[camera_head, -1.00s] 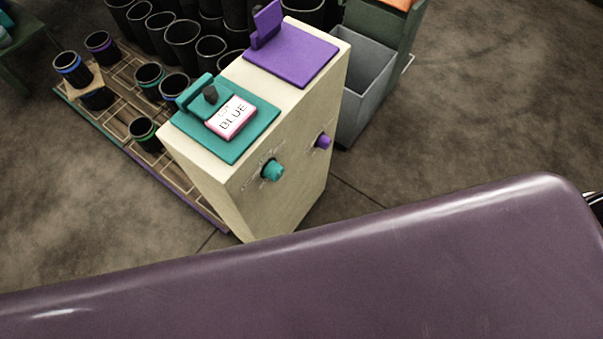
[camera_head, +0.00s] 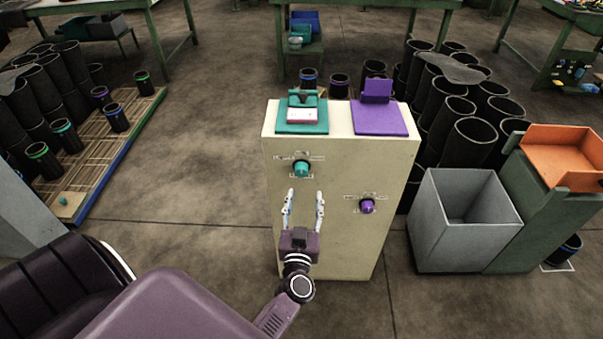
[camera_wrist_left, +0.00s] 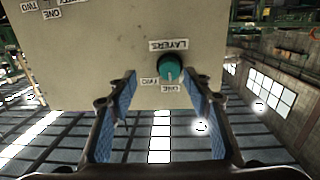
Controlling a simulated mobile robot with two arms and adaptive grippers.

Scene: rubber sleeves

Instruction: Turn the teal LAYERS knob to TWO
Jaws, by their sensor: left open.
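The teal LAYERS knob (camera_head: 301,168) is on the upper front face of the cream cabinet (camera_head: 330,226). In the left wrist view, the knob (camera_wrist_left: 172,69) sits beyond the fingers, near the line between them. Its LAYERS label (camera_wrist_left: 169,45) is upside down there, with TWO (camera_wrist_left: 149,81) and ONE (camera_wrist_left: 171,88) on the opposite side. A pale mark on the knob faces that side; I cannot tell exactly which word it meets. My left gripper (camera_head: 305,196) is open and empty, its fingers toward the knob and apart from it. My right gripper is out of view.
A purple knob (camera_head: 367,206) sits lower right on the same face. Teal (camera_head: 316,127) and purple (camera_head: 381,122) plates lie on the cabinet top. A grey bin (camera_head: 438,238) stands right of it. Bare floor (camera_head: 200,150) lies to the left.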

